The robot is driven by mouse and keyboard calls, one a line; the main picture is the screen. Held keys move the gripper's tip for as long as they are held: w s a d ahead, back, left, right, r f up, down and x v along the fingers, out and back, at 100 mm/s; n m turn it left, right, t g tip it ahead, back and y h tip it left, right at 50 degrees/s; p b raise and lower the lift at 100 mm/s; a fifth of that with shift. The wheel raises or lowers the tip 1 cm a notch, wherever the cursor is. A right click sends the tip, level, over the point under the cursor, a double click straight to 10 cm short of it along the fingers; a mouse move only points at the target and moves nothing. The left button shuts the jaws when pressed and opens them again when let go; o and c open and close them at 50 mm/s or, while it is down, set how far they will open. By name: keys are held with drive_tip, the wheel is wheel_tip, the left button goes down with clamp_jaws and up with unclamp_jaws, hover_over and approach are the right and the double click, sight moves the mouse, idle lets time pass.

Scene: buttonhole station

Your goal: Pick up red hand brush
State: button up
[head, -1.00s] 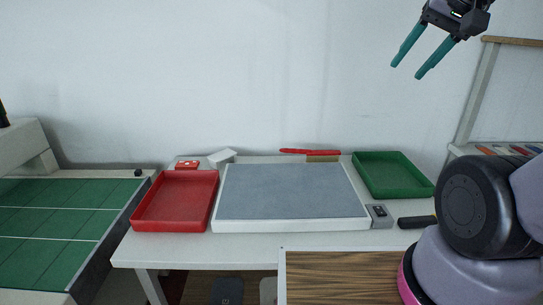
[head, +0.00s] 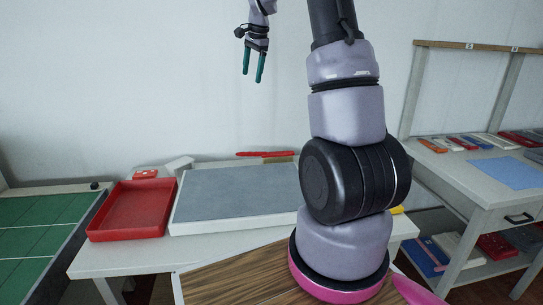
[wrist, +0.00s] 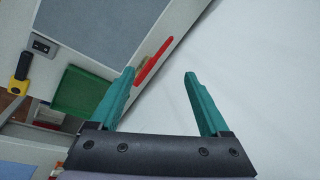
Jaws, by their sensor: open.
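The red hand brush (head: 266,154) lies at the back edge of the table, behind the grey pad, close to the wall. Its red handle points left and its tan bristle part (head: 280,160) is at the right. In the wrist view the brush (wrist: 153,62) shows beyond and between my finger tips. My gripper (head: 253,78) is open and empty, high above the table's back, over the brush in the head picture. It also shows in the wrist view (wrist: 160,75), fingers wide apart.
A red tray (head: 133,209) stands left of the grey pad (head: 235,192) on the table. A green tray (wrist: 82,92) lies near the brush. A yellow-and-black tool (wrist: 19,76) and a small grey box (wrist: 41,45) are nearby. The wall is close behind the brush.

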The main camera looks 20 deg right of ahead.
drive_tip(key=w+d+f+m+g, duration=0.1)
drive_tip(key=w+d+f+m, duration=0.2)
drive_tip(key=f, duration=0.4)
drive_tip(key=w+d+f, duration=0.3)
drive_tip(key=w+f, duration=0.3)
drive_tip(key=m+g, duration=0.2)
drive_tip(key=m, duration=0.2)
hover_over(266, 153)
wheel_tip(266, 153, down, 17)
drive_tip(key=shift+h, duration=0.4)
drive_tip(key=f, duration=1.1)
drive_tip(key=shift+s, duration=0.25)
clamp_jaws()
